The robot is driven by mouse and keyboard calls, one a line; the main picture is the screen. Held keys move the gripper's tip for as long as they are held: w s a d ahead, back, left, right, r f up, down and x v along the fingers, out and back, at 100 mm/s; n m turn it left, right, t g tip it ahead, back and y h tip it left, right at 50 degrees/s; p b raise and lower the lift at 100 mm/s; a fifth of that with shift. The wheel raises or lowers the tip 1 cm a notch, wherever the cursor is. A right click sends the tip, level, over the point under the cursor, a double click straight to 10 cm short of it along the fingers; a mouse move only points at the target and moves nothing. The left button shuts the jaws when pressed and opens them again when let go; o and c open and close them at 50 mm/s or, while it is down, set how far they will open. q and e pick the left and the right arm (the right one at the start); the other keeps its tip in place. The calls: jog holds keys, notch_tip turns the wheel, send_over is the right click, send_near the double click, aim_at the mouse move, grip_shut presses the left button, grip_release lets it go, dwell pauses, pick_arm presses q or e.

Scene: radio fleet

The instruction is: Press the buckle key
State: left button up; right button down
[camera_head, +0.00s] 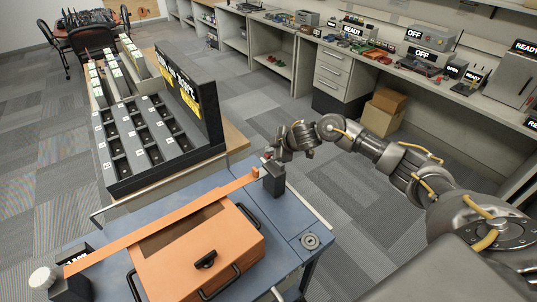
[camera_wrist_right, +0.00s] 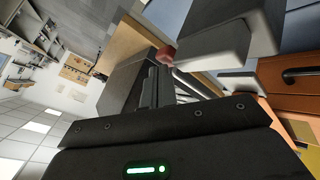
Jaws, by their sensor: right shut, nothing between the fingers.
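An orange strap (camera_head: 165,222) crosses an orange case (camera_head: 195,265) on a blue cart (camera_head: 292,215). Its right end reaches a dark buckle block (camera_head: 273,180). My right gripper (camera_head: 274,152) is beside the top of this block, shut and empty. In the right wrist view, a small red key (camera_wrist_right: 166,54) sticks out of the grey buckle block (camera_wrist_right: 225,35). The shut fingers (camera_wrist_right: 155,85) are close to the key; I cannot tell whether they touch it. My left gripper is not in view.
A black slotted rack (camera_head: 150,140) with an upright sign panel stands behind the cart. A round fitting (camera_head: 311,241) sits on the cart's right side. A long bench (camera_head: 400,65) with devices runs along the back right. Carpet lies open between them.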

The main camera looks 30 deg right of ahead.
aim_at(271, 155)
jog(key=shift+f, duration=0.35)
dwell(0.5)
jog(key=shift+r+p, duration=0.9)
jog(key=shift+r, duration=0.05)
jog(key=shift+r, duration=0.1)
notch_tip(271, 155, up, 5)
jog(key=p, duration=0.5)
dwell(0.4)
